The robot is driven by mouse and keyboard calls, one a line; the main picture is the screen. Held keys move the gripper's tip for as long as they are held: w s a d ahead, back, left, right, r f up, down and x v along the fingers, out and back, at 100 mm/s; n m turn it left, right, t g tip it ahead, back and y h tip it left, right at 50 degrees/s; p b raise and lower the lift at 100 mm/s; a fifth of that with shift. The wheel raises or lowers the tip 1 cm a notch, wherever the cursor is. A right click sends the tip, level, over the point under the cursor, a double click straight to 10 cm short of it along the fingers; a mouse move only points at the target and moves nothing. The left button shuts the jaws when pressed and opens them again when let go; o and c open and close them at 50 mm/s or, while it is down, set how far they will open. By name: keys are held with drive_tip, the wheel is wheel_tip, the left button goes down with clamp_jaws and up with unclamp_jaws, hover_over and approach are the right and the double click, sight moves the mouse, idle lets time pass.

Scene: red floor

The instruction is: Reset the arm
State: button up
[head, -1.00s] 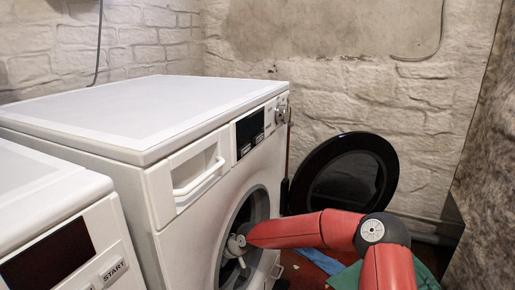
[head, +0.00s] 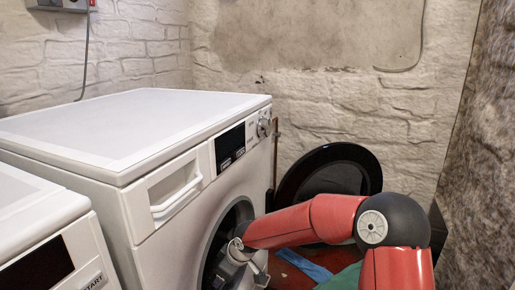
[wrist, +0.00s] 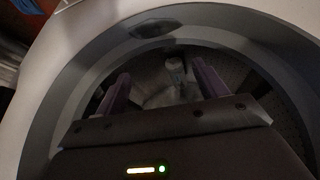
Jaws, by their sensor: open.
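My red arm (head: 335,215) reaches across to the front of the white washing machine (head: 165,215), with its grey wrist at the round drum opening. In the wrist view my gripper (wrist: 162,82) is open, its two purple fingers apart and pointing into the drum opening (wrist: 55,105). Nothing shows held between the fingers. A small greyish shape (wrist: 176,70) shows deeper inside, beyond the fingers; I cannot tell what it is. In the head view the fingers are hidden by the wrist and the machine front.
The machine's round black door (head: 330,170) stands open to the right, behind my arm. A second white machine (head: 45,235) is at the lower left. A blue cloth (head: 303,264) and a green one (head: 340,278) are low on the right. Stone walls close the back.

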drive_tip(key=s+d+r+m+t+h+p, duration=0.1)
drive_tip(key=s+d+r+m+h+p, duration=0.15)
drive_tip(key=s+d+r, duration=0.5)
drive_tip(key=s+d+r+m+h+p, duration=0.25)
drive_tip(key=s+d+r+m, duration=0.2)
drive_tip(key=d+r, duration=0.6)
drive_tip(key=s+d+r+m+p, duration=0.1)
drive_tip(key=s+d+r+m, duration=0.1)
drive_tip(key=s, duration=0.7)
drive_tip(key=s+d+r+m+t+p, duration=0.1)
drive_tip(key=s+d+r+m, duration=0.2)
drive_tip(key=s+r, duration=0.3)
drive_tip(key=s+d, duration=0.1)
drive_tip(key=s, duration=0.1)
drive_tip(key=shift+s+d+r+m+y+p, duration=0.2)
drive_tip(key=shift+s+m+y+p, duration=0.1)
drive_tip(key=shift+s+y, duration=0.1)
